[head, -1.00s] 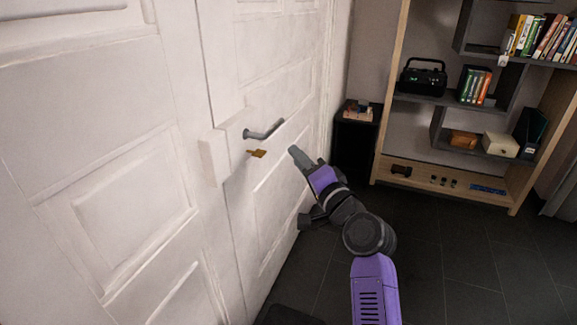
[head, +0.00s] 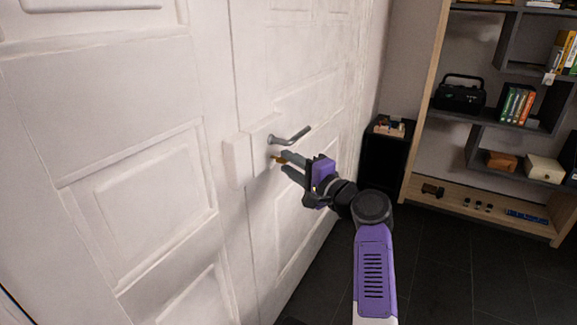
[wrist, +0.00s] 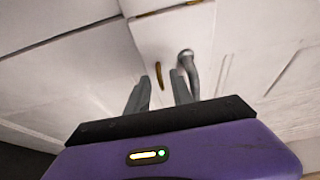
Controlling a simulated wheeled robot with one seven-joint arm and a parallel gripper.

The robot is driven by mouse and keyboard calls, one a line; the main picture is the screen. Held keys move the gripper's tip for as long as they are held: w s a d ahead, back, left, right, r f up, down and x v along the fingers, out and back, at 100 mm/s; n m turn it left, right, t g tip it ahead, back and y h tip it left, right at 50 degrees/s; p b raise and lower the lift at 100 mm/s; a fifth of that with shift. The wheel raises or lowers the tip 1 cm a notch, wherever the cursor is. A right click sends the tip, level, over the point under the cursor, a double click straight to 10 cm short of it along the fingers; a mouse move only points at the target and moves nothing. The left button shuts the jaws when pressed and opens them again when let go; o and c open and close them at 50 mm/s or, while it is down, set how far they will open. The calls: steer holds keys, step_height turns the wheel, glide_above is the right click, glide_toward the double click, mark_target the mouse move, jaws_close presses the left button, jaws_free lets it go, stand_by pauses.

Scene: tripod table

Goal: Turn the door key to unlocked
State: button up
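The brass door key (head: 279,159) sits in the white door's lock plate, just below the grey lever handle (head: 290,137). My gripper (head: 284,161) is open, with its two grey fingertips close to the key, one above and one below it in the head view. In the wrist view the key (wrist: 159,75) shows as a thin upright brass sliver between and just beyond the fingertips (wrist: 160,82). The handle (wrist: 189,68) is close to the right fingertip there. I cannot tell whether a finger touches the key.
The white panelled door (head: 130,200) fills the left side. A small black stand (head: 385,165) and a wooden shelf (head: 440,185) with books and a black radio (head: 461,94) stand at the right. Dark floor lies free between them and the door.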

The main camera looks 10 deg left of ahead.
steer(key=shift+w+a, duration=0.3)
steer(key=shift+a, duration=0.1)
jaws_close()
